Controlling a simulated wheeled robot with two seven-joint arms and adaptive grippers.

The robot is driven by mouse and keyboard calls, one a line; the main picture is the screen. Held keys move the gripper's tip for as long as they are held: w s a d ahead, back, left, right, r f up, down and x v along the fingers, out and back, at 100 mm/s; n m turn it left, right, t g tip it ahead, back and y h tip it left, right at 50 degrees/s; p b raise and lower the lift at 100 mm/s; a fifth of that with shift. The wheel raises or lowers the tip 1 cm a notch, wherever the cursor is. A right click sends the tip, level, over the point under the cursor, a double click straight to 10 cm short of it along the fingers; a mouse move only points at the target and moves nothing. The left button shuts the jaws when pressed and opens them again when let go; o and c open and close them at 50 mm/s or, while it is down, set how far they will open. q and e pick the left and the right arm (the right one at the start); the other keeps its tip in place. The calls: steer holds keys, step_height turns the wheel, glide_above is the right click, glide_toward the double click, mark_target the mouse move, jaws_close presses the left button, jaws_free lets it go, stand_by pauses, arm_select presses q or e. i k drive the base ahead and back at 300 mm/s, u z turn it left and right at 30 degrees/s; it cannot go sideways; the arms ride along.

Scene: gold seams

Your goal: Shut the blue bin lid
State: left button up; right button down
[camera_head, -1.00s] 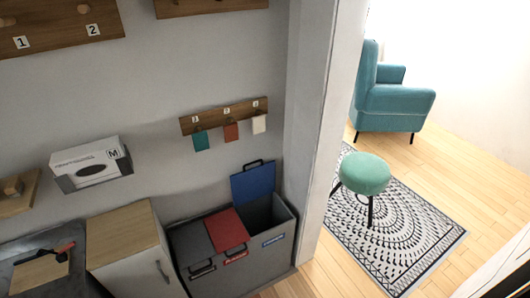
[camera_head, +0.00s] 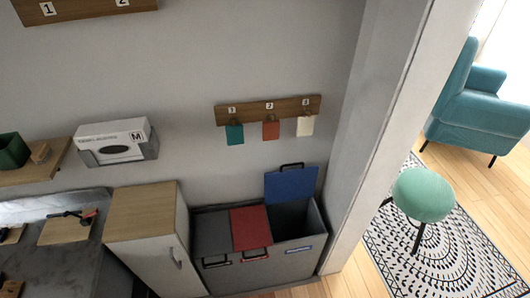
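The blue bin lid (camera_head: 291,185) stands raised at the back of the right compartment of the grey bin (camera_head: 262,277), leaning toward the wall, with a black handle at its top edge. The compartment under it is open and dark inside. A blue label is on the bin's front below it. The red lid (camera_head: 250,229) beside it lies shut, and the grey lid (camera_head: 213,233) at the left lies shut too. Neither of my grippers shows in the head view.
A cabinet with a wooden top (camera_head: 143,213) stands left of the bin. A wall corner (camera_head: 392,130) rises at its right. A green stool (camera_head: 424,194), a patterned rug (camera_head: 456,240) and a teal armchair (camera_head: 478,105) lie beyond. Tags hang from a hook rail (camera_head: 290,107) above the bin.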

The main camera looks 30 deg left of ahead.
mark_target(282, 187)
steer(key=u, duration=0.7)
steer(key=i, duration=0.6)
steer(key=u, duration=0.65)
